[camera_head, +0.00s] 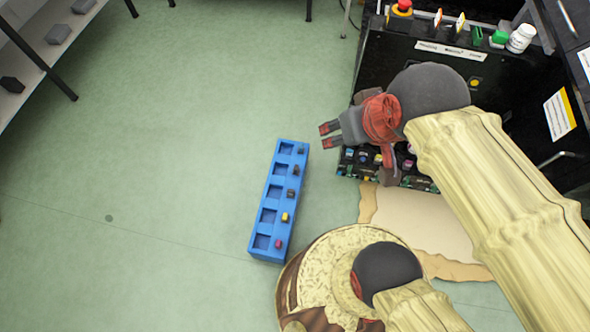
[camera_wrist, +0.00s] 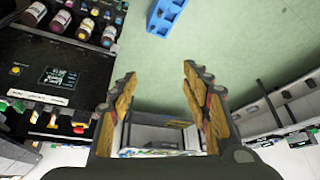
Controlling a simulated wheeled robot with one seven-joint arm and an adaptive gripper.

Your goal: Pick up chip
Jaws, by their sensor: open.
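My gripper (camera_head: 328,136) is open and hangs between the blue tray and the black machine, its red-tipped fingers pointing left. In the wrist view its two fingers (camera_wrist: 160,75) are spread, with green floor between their tips. I cannot clearly pick out a chip. The blue tray (camera_head: 270,204) on the left has a row of square hollows, with small dark, yellow and red pieces along its right side. Part of the tray shows at the top of the wrist view (camera_wrist: 167,14). The pieces are too small to identify.
The black machine (camera_head: 400,62) stands at right, with several ink bottles (camera_wrist: 60,21) in a recess. A white bottle (camera_head: 521,38) and a red button (camera_head: 402,7) are on top. A shelf (camera_head: 30,38) is at upper left. Green floor left of the tray is clear.

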